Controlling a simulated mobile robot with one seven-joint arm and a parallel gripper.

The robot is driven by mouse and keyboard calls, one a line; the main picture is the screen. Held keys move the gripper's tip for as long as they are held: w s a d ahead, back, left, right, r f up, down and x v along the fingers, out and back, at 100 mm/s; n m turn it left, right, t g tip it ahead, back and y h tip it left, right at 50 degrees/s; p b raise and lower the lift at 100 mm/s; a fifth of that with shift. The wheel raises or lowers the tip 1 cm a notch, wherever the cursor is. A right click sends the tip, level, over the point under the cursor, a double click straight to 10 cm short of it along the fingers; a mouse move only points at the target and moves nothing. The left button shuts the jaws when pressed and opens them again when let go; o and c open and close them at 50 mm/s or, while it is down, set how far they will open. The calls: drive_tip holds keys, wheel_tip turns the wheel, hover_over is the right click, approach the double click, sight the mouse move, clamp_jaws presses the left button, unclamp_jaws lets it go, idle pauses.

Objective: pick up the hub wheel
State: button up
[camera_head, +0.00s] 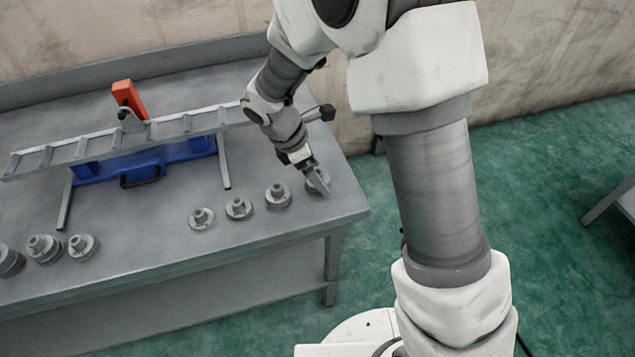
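Several round grey metal parts with raised hubs stand on the grey table; I cannot tell from this view which one is named the hub wheel. The rightmost round part (310,188) is near the table's right edge and partly hidden by my gripper. My gripper (319,185) points down at this part, with its fingers over or against it. The fingers are too small to tell whether they are open or shut on it. Beside it to the left stand a taller part (278,196), a smaller one (239,208) and a flatter one (201,218).
More round parts (83,247) stand at the table's left front. A ladder-like grey rack (165,131) on a blue base (140,167), with an orange piece (129,99), lies behind. Bare table (140,215) separates the two groups. A wall closes the back.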

drive_tip(key=shift+d+f, duration=0.1)
drive_tip(key=shift+f, duration=0.15)
drive_tip(key=shift+r, duration=0.1)
clamp_jaws()
